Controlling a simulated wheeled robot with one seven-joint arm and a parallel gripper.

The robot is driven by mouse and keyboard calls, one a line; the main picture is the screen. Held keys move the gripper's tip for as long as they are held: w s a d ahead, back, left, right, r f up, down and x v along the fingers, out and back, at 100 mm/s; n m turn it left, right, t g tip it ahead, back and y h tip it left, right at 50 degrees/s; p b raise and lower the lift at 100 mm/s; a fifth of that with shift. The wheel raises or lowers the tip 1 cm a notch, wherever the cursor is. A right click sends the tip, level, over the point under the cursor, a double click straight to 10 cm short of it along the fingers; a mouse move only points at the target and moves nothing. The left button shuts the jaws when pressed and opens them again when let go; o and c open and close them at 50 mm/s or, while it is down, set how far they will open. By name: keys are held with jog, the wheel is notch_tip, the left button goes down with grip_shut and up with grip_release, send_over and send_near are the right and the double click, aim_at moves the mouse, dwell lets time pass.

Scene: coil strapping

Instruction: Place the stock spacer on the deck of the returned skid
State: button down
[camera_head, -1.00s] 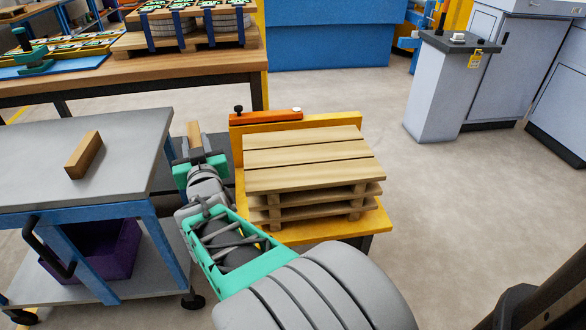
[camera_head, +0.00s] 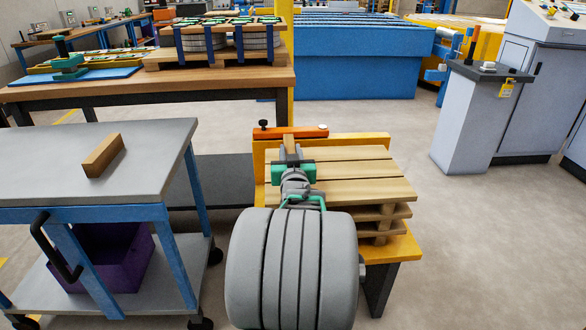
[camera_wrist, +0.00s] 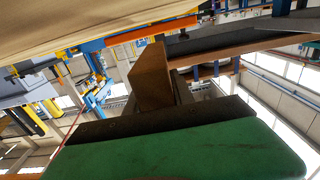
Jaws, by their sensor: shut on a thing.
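My gripper (camera_head: 291,155) is shut on a wooden spacer (camera_wrist: 152,76), a small block that juts from the jaws. In the head view the spacer (camera_head: 289,144) is over the far left part of the pale slatted top deck of the stacked skids (camera_head: 350,190). My wrist and arm hide the near left of the deck. In the wrist view the plank surface (camera_wrist: 90,22) fills the top left, close to the spacer. I cannot tell whether the spacer touches the deck. A second wooden block (camera_head: 103,155) lies on the grey cart top.
The skids rest on a yellow stand (camera_head: 400,250) with a raised back edge and an orange bar (camera_head: 292,132). A cart (camera_head: 60,180) with a purple bin (camera_head: 110,265) stands left. A workbench (camera_head: 140,90) with loaded skid is behind.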

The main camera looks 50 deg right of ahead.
jog(key=shift+d+f+b, duration=0.15)
jog(key=shift+f+b, duration=0.15)
jog(key=shift+f, duration=0.6)
jog(key=shift+d+f+b, duration=0.15)
jog(key=shift+f+b, duration=0.15)
jog(key=shift+f, duration=0.6)
jog(key=shift+f, duration=0.15)
jog(key=shift+f, duration=0.15)
jog(key=c, duration=1.1)
grip_release()
jog(key=shift+r, duration=0.4)
jog(key=p+v, duration=0.2)
jog(key=v, duration=1)
jog(key=shift+f, duration=0.2)
